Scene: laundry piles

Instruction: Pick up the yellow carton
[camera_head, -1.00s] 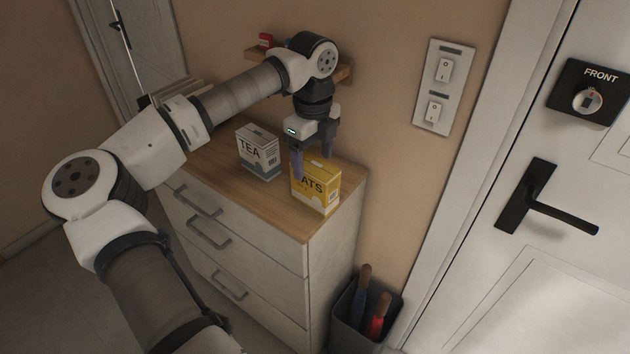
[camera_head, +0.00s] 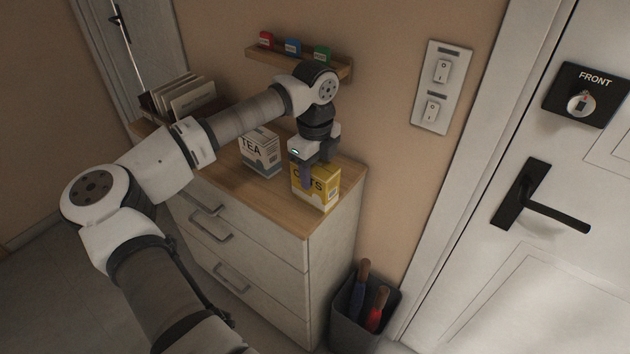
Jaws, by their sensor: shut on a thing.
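The yellow carton (camera_head: 324,194), lettered like "OATS" with part of the word covered, stands upright on the wooden top of a chest of drawers, near its right front corner. My gripper (camera_head: 315,176) points down over it and is shut on it, with one finger in front of its lettered face. The other finger is mostly hidden behind the carton. I see no clear gap between the carton and the top.
A white and grey TEA carton (camera_head: 260,154) stands just left of the yellow one. A shelf (camera_head: 296,65) with small coloured boxes hangs behind. Files (camera_head: 180,98) stand at the back left. A bin (camera_head: 349,322) with umbrella-like handles stands right of the drawers (camera_head: 280,262).

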